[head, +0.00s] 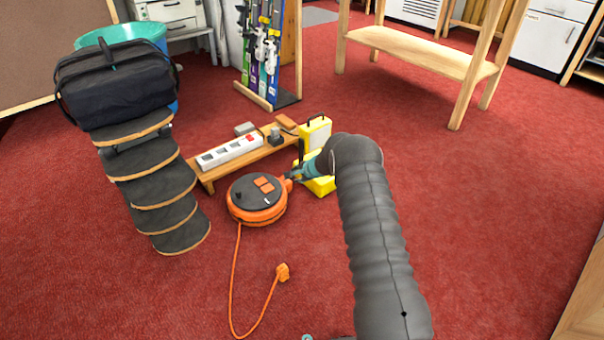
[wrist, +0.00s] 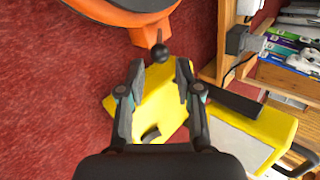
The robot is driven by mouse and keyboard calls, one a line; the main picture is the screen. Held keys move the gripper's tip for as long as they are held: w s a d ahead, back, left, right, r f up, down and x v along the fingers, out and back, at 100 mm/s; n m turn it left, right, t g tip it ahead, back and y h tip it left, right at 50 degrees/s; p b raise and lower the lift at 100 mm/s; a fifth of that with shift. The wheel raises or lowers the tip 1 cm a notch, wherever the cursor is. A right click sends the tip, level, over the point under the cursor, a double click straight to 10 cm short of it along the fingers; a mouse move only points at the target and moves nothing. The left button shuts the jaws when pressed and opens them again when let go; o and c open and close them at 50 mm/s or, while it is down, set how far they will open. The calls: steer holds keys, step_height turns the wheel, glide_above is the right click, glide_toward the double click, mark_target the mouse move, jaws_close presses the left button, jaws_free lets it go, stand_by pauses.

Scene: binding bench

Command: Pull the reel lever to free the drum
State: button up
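The cable reel (head: 255,207) is a round orange drum with a dark top and orange sockets, lying on the red carpet. Its orange edge (wrist: 130,14) shows at the top of the wrist view. The reel lever (wrist: 159,53), a short dark stem with a black ball knob, sticks out from an orange bracket toward my gripper. My gripper (wrist: 160,70) is open, with one finger on each side of the lever's line. The knob is at about fingertip level, and I cannot tell whether a finger touches it. In the head view my gripper (head: 303,171) is right of the reel; the knob is hidden there.
A yellow work light (head: 316,135) stands close behind and under my gripper. A low wooden bench (head: 207,174) with a white power strip (head: 230,152) is behind the reel. An orange cable with a plug (head: 283,272) lies in front. Carpet at right is clear.

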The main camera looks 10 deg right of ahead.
steer(key=shift+v, duration=2.15)
steer(key=s+a+n+g+y, duration=0.1)
steer(key=s+a+n+g, duration=0.25)
steer(key=s, duration=0.95)
steer(key=s+d+r+n+h+p, duration=0.2)
steer(key=s+d+r+n+p, duration=0.1)
steer(key=s+r, duration=1.1)
steer(key=s+d+r+n+t+h+p, duration=0.1)
steer(key=s+d+r+n+h+p, duration=0.1)
steer(key=s+r, duration=1.2)
steer(key=s+d+r+n+h+p, duration=0.1)
steer(key=s+d+r+n+p, duration=0.3)
steer(key=s+r, duration=1.1)
step_height(320, 180, up, 5)
steer(key=shift+d+r+n+t+h+p, duration=0.25)
steer(key=shift+n+t+h+p, duration=0.25)
steer(key=shift+p, duration=0.35)
